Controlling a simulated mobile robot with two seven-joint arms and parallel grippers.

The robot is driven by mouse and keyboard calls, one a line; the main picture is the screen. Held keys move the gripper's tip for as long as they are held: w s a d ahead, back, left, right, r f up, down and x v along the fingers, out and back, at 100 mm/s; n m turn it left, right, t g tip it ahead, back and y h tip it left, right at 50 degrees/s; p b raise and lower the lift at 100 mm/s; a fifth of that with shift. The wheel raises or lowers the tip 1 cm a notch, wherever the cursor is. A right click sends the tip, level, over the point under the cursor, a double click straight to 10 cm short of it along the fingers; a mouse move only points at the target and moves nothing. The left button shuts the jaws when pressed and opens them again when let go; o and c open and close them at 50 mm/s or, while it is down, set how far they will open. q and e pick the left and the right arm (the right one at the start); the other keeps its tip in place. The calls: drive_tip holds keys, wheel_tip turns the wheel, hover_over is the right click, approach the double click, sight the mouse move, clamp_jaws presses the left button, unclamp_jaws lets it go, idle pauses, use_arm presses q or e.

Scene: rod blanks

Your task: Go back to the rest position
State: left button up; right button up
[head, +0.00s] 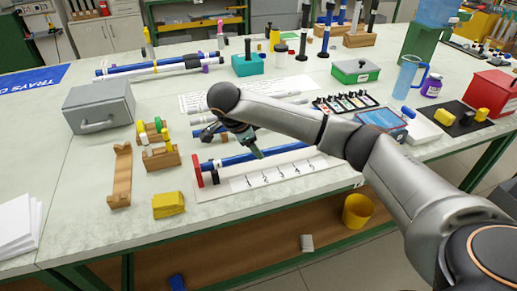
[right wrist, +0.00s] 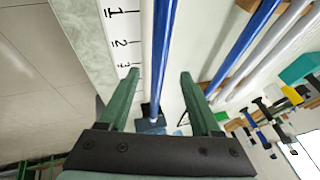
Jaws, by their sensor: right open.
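My right arm reaches in from the right in the head view. Its gripper (head: 256,151) hangs over a blue rod (head: 286,149) that lies along a numbered measuring board (head: 222,186) with a red end stop (head: 197,173). In the right wrist view the green fingers of this gripper (right wrist: 160,74) are spread apart. The blue rod (right wrist: 162,50) shows between them, and nothing is seen clamped. How far the fingertips are above the rod I cannot tell. My left gripper is in neither view.
More rods (right wrist: 243,38) lie beside the board. Wooden holders (head: 121,175), a yellow block (head: 168,205) and a grey box (head: 99,107) stand left. A labelled tray (head: 345,102), blue jug (head: 407,76) and red box (head: 492,93) stand right.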

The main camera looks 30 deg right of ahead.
drive_tip(key=v, duration=0.8)
drive_tip(key=shift+p, duration=0.3)
